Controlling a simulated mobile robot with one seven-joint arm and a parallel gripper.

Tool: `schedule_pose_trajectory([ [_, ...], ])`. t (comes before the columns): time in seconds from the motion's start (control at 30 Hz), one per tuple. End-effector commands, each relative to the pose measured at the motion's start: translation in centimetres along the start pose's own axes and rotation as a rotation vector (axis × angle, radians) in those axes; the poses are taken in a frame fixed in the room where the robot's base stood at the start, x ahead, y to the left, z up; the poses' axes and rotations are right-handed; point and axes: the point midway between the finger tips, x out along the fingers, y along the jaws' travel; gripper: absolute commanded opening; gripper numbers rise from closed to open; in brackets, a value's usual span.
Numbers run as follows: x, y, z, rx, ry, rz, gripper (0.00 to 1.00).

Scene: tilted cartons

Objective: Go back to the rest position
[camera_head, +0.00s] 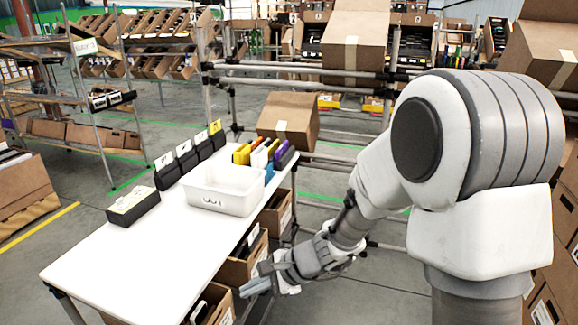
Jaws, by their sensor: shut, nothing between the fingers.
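My arm reaches in from the right in the head view and bends down toward the right side of the white table (120,260). My gripper (250,287) is just past the table's right edge, over the cartons below. It is shut and holds nothing that I can see. The fingertips are small in the picture.
A white bin (222,190) stands on the table, with black holders (182,160) to its left and coloured items (262,155) behind it. Open cartons (240,262) sit under the right edge. A tilted carton (288,120) and metal rack rails (290,68) stand behind.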

Motion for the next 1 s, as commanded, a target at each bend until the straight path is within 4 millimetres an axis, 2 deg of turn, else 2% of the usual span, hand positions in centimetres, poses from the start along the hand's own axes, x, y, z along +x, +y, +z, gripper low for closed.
schedule_pose_trajectory([
  [0.03,-1.8,-0.2,0.9,-0.084,0.011,0.003,0.00],
  [0.2,-6.9,0.8,3.0,-0.351,0.060,0.051,0.00],
  [0.4,-12.6,3.0,4.4,-0.642,0.159,0.128,0.00],
  [0.7,-21.1,7.1,4.3,-1.013,0.383,0.286,0.00],
  [1.0,-28.5,10.7,3.1,-1.245,0.636,0.464,0.00],
])
